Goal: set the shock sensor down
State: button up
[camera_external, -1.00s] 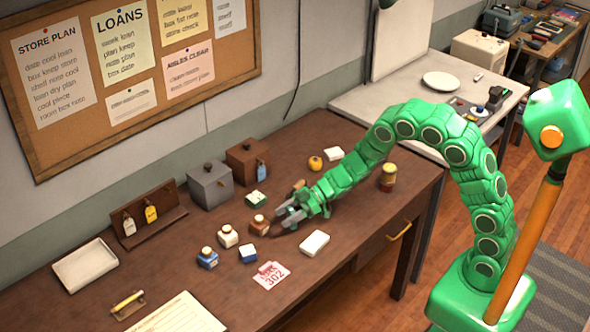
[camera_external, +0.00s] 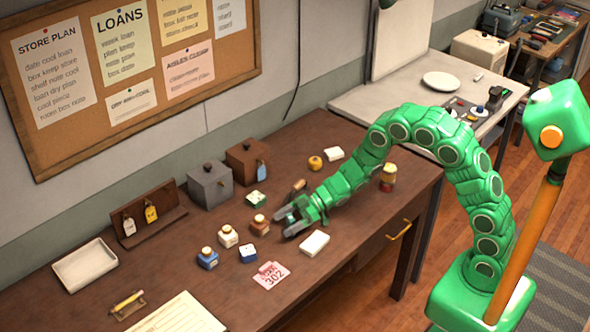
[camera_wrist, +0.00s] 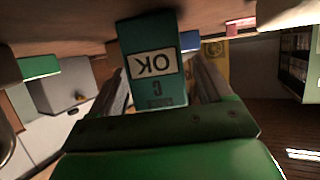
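The shock sensor appears to be the teal box (camera_wrist: 134,37) with a white "OK" label, seen close up in the wrist view. It sits between the two fingers of my gripper (camera_wrist: 157,82), which flank it closely, and I take it as gripped. In the external view my gripper (camera_external: 288,222) is low over the brown table (camera_external: 345,222). The box is small and dark there, largely hidden by the fingers. I cannot tell whether it touches the tabletop.
A white box (camera_external: 314,243) lies just in front of my gripper. A pink "302" tag (camera_external: 270,275) lies nearer the front.

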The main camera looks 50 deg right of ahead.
jog(key=shift+r, duration=0.2)
jog(key=v, duration=1.2)
jog(key=shift+f, duration=0.1)
dwell(0.3)
